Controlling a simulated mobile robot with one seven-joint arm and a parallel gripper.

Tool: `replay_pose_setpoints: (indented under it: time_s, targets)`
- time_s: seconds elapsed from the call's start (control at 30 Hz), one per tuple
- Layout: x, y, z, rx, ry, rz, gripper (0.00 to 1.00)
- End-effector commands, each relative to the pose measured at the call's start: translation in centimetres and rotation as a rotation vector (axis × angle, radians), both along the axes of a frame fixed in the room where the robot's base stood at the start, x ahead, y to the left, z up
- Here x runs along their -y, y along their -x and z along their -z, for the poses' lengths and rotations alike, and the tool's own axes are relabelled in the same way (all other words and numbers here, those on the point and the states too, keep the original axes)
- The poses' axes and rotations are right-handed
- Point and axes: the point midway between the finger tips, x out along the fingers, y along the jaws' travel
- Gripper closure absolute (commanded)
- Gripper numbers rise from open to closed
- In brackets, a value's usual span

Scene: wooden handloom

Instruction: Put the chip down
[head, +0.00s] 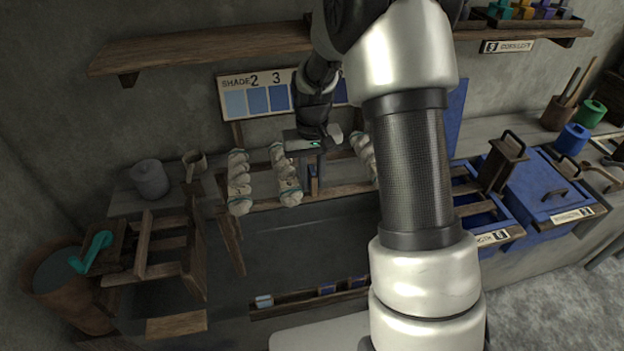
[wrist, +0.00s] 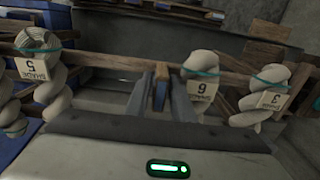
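My gripper (head: 313,172) hangs in front of the rail with the yarn skeins in the head view. In the wrist view my gripper (wrist: 161,98) has its two grey fingers close together on either side of a small chip (wrist: 160,88). The chip is wood-coloured with a blue part and is held upright, in the air. It also shows as a small brown and blue piece in the head view (head: 313,187). A low wooden rack (head: 300,308) below holds a pale chip (head: 264,301) at its left and blue chips (head: 327,288) further right.
Pale twisted skeins (head: 238,182) with tags hang along the rail, close to both sides of my gripper. A shade board (head: 257,100) with blue swatches is on the wall behind. Blue vats (head: 540,185) stand at the right. A wooden stool frame (head: 165,250) stands at the left.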

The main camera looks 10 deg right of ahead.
Motion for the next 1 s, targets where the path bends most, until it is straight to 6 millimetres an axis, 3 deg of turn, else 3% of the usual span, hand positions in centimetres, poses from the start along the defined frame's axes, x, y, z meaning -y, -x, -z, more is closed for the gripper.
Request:
replay_pose_setpoints:
  time_s: [0.07, 0.2, 0.57, 1.0]
  targets:
    - [0.0, 0.0, 0.0, 0.0, 0.0, 0.0, 0.78]
    - [0.0, 0.0, 0.0, 0.0, 0.0, 0.0, 1.0]
    - [0.0, -0.1, -0.6, 0.002, 0.0, 0.0, 1.0]
    - [0.0, 0.0, -8.5, 0.003, 0.0, 0.0, 1.0]
